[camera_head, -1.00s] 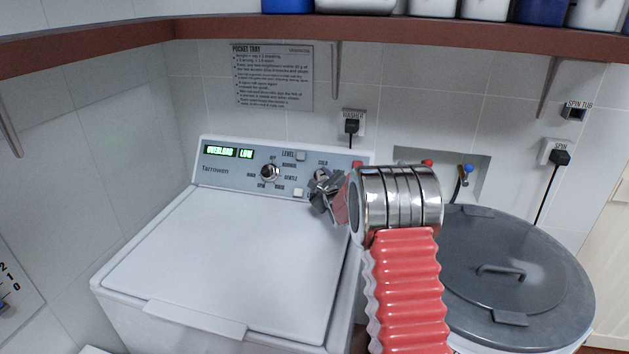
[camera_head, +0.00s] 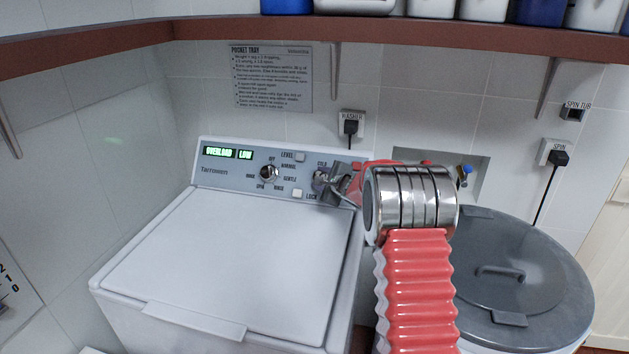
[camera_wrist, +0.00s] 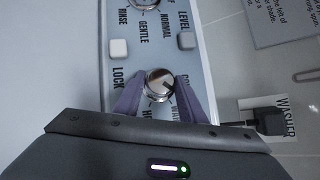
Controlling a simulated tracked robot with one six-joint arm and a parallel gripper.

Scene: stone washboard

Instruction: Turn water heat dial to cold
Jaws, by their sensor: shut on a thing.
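The water heat dial (camera_wrist: 159,84) is a round silver knob on the washer's panel. In the wrist view it sits between the two purple fingers of my gripper (camera_wrist: 160,98), which is shut on it. A dark mark shows on the right side of its face; the exact setting is unclear. A partly covered COLD label lies to its upper right, and part of a HOT label lies below it. In the head view my gripper (camera_head: 328,182) is at the panel's right end, below the COLD label, and hides most of the dial.
A larger cycle dial (camera_head: 269,173) and a square LOCK button (camera_head: 297,194) sit left of my gripper. The washer lid (camera_head: 235,260) is closed and clear. A grey-lidded spin tub (camera_head: 530,255) stands to the right. A brown shelf (camera_head: 400,33) runs above.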

